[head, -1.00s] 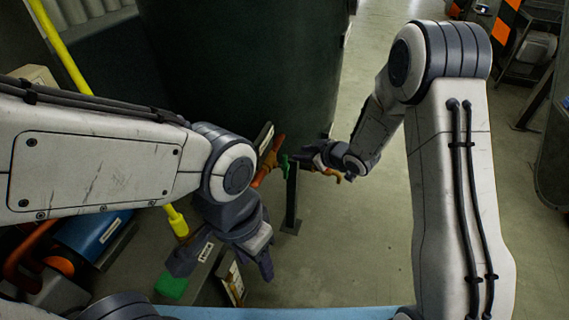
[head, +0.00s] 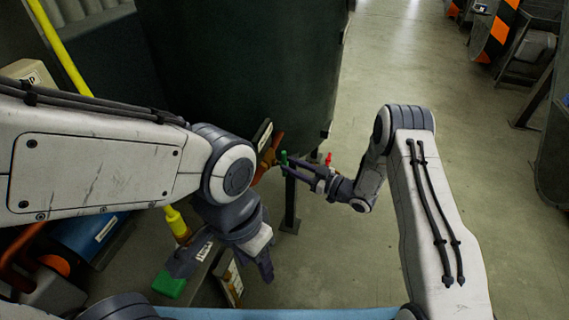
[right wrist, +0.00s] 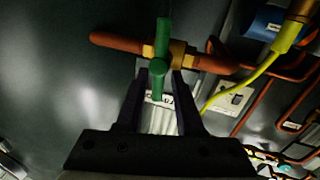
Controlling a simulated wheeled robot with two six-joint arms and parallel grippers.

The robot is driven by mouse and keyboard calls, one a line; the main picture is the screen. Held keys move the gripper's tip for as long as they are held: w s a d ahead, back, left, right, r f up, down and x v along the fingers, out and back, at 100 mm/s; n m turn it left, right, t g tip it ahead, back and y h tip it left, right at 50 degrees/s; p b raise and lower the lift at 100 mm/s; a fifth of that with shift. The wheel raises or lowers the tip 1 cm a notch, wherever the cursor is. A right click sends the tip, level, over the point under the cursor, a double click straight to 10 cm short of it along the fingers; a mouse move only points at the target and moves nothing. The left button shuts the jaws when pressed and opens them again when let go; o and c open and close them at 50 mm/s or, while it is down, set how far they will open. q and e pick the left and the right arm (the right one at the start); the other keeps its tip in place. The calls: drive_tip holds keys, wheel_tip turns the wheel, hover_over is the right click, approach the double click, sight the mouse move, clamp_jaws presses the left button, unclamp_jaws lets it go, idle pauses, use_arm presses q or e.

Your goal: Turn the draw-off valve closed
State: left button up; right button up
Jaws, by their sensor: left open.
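The draw-off valve has a green handle (right wrist: 162,50) on a brass body and a copper-coloured pipe (right wrist: 118,42) in front of the dark green tank (head: 235,70). In the right wrist view the handle stands roughly upright, across the pipe. The handle also shows small in the head view (head: 283,158). My right gripper (right wrist: 162,78) is open, its two fingers on either side of the handle's lower part; I cannot tell whether they touch it. It also shows in the head view beside the valve. My left gripper (head: 222,266) is open and empty, low at the left, away from the valve.
A red handle (head: 328,159) shows just behind my right gripper. A dark post (head: 290,205) stands below the valve. A yellow pole (head: 62,50), a blue cylinder (head: 92,238) and a green block (head: 169,286) are at the left.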

sight(284, 162)
drive_tip(key=shift+x, duration=1.55)
clamp_jaws()
drive_tip(key=shift+r+m, duration=0.1)
drive_tip(key=shift+m, duration=0.4)
unclamp_jaws()
drive_tip(key=shift+w, duration=0.1)
drive_tip(key=shift+d, duration=0.1)
drive_tip(key=p+v, duration=0.1)
drive_tip(key=v, duration=0.9)
drive_tip(key=shift+d, duration=0.15)
